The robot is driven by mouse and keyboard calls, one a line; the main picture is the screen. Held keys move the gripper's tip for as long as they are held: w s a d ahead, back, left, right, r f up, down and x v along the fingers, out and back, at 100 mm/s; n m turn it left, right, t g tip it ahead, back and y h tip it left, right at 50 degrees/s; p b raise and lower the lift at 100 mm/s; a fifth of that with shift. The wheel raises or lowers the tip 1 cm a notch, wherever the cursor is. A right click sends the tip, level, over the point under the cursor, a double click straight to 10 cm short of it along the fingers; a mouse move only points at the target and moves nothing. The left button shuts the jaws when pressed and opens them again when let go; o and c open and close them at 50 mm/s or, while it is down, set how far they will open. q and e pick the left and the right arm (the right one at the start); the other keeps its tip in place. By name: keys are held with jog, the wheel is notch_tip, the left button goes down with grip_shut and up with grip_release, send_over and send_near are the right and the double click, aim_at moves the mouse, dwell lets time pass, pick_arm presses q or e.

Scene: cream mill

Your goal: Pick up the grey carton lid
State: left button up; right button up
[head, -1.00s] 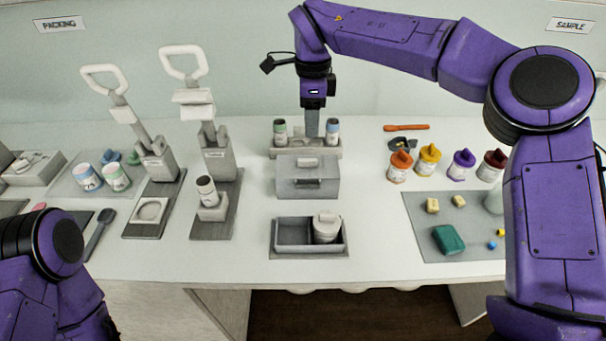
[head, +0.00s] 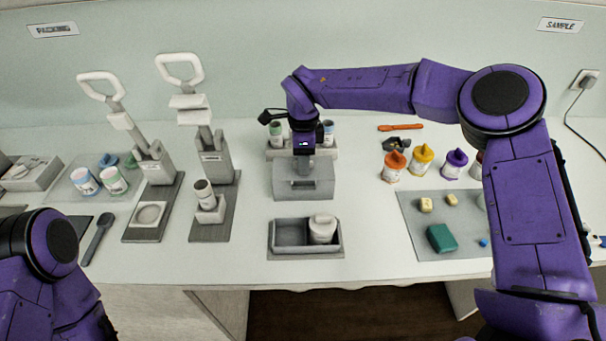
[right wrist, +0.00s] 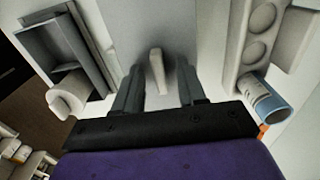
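The grey carton (head: 303,190) stands in the middle of the table, with its grey lid (head: 321,167) on top. My right gripper (head: 303,161) is over the lid, pointing down and covering its handle in the head view. In the right wrist view, the lid's pale upright handle (right wrist: 157,70) stands between the two fingers of my right gripper (right wrist: 159,88), with a gap on each side. The gripper is open and holds nothing. My left arm shows at the lower left of the head view; its gripper is out of the picture.
A rack (head: 335,148) with small bottles stands just behind the carton. A grey two-part tray (head: 290,250) with a white jar (head: 322,229) is in front. Lever presses stand to the left; coloured bottles and a grey mat (head: 465,218) are to the right.

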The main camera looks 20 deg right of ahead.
grip_shut()
